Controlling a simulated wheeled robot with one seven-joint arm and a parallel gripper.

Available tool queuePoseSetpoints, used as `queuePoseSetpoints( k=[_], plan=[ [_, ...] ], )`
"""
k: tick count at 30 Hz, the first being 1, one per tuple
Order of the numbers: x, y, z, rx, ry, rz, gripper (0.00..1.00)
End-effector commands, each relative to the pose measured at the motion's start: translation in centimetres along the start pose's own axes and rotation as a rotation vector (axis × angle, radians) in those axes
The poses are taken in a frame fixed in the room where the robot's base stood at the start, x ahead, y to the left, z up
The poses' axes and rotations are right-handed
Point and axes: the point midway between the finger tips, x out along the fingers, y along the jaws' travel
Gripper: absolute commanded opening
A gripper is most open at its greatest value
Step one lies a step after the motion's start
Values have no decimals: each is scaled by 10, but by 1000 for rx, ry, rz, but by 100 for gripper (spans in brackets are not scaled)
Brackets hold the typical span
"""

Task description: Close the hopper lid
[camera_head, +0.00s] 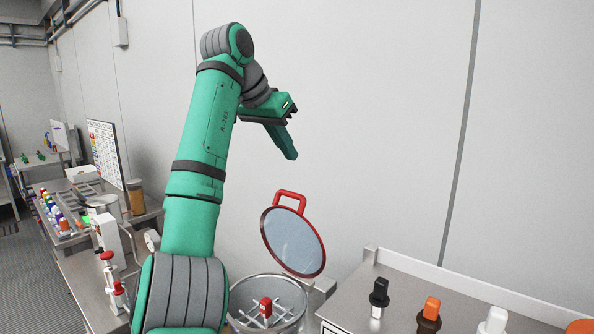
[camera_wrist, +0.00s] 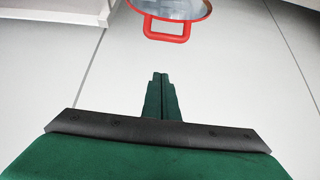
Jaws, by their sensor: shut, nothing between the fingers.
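The hopper lid (camera_head: 292,242) is a round clear disc with a red rim and a red handle (camera_head: 290,197) on top. It stands raised and tilted open above the round metal hopper (camera_head: 297,285). A red-topped piece and crossed bars show inside the hopper. My gripper (camera_head: 290,155) is shut and empty, above the lid handle and apart from it. In the wrist view, the shut fingers (camera_wrist: 161,78) point toward the red handle (camera_wrist: 167,34), with a gap between them. The lid (camera_wrist: 185,8) is cut off by that view's top edge.
A metal counter at right holds a black knob (camera_head: 379,293), an orange knob (camera_head: 431,309) and a white knob (camera_head: 493,321). A wall (camera_head: 400,120) stands behind the lid. A cluttered bench (camera_head: 85,215) is at left. The space around my gripper is free.

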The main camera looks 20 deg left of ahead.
Motion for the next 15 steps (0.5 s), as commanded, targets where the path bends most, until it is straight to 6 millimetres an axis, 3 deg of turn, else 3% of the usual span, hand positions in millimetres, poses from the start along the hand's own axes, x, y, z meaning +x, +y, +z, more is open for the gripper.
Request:
queuePoseSetpoints(
  k=[5,15],
  plan=[
    [20,0,1,0,-3,1,0],
    [84,1,0,1,-3,3,0]
  ],
)
